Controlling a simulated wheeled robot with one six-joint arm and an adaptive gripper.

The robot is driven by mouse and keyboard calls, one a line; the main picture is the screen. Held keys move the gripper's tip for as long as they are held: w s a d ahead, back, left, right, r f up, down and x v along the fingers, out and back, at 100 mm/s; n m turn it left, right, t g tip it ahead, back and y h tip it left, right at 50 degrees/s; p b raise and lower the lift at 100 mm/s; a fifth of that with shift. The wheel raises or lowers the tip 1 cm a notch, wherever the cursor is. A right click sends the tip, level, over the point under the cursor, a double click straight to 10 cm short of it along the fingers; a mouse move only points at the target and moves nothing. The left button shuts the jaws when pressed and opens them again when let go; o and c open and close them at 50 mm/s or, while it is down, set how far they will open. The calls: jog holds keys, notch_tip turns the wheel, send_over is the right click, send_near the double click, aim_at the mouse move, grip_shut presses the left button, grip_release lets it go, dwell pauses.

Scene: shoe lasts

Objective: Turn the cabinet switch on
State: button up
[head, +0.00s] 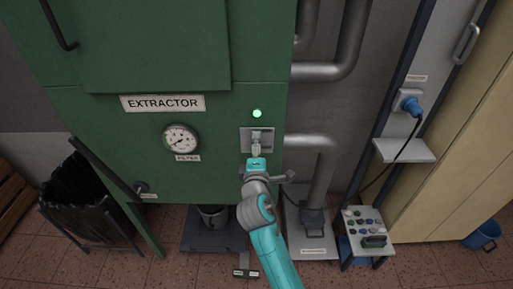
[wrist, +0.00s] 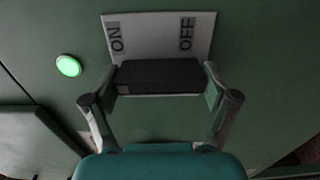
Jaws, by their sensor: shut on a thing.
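The cabinet switch has a pale plate (head: 246,134) on the front of the green extractor cabinet (head: 100,135). In the wrist view the plate (wrist: 160,24) carries the words ON at left and OFF at right, both turned sideways. A dark block-shaped switch handle (wrist: 158,77) stands in front of the plate. My gripper (wrist: 162,82) is shut on this handle, one finger at each end. In the head view my gripper (head: 257,141) covers most of the switch. I cannot tell which way the handle is set. A green lamp (head: 257,113) glows above the switch, and it also shows in the wrist view (wrist: 68,66).
A round gauge (head: 181,139) sits left of the switch. Grey pipes (head: 325,150) run close on the right. A small stand with several buttons (head: 365,225) and a blue plug on a panel (head: 411,105) are further right. A black bin (head: 85,200) stands at lower left.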

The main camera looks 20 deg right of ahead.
jog(key=shift+f, duration=0.1)
jog(key=o, duration=1)
jog(key=shift+c, duration=0.2)
jog(key=v, duration=1.2)
